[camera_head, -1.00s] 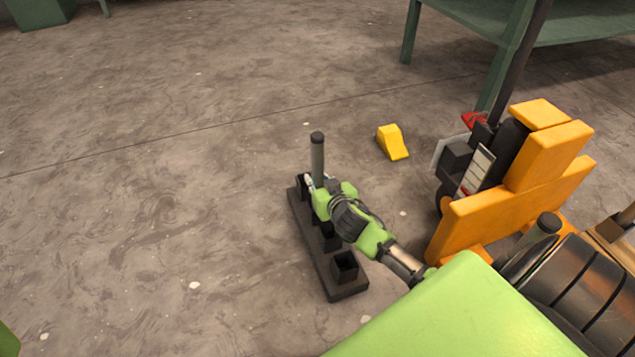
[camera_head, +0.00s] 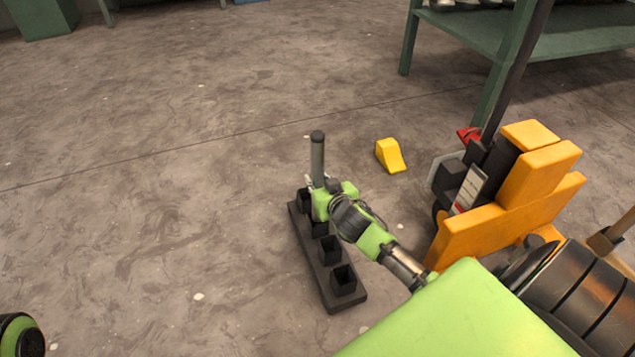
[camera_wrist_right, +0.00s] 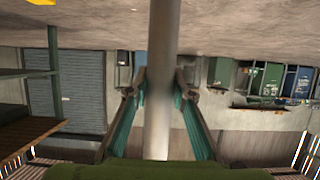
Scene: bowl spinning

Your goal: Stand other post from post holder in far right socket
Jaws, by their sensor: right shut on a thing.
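A grey post (camera_head: 317,158) with a dark cap stands upright in my right gripper (camera_head: 318,190), which is shut around its middle. The post also runs down the centre of the right wrist view (camera_wrist_right: 162,75), between the two fingers (camera_wrist_right: 160,92). A long black base (camera_head: 330,285) with several square sockets in a row lies on the floor below the gripper. Its near socket (camera_head: 343,280) and the one behind it (camera_head: 330,250) look empty. The gripper partly covers the farther sockets. The post's lower end is hidden, so I cannot tell whether it is in a socket. My left gripper is out of view.
A yellow wedge (camera_head: 390,155) lies on the floor beyond the base. An orange pallet-jack-like machine (camera_head: 510,205) stands close to the right of my arm. A green table (camera_head: 495,50) is at the back right. The floor to the left is clear.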

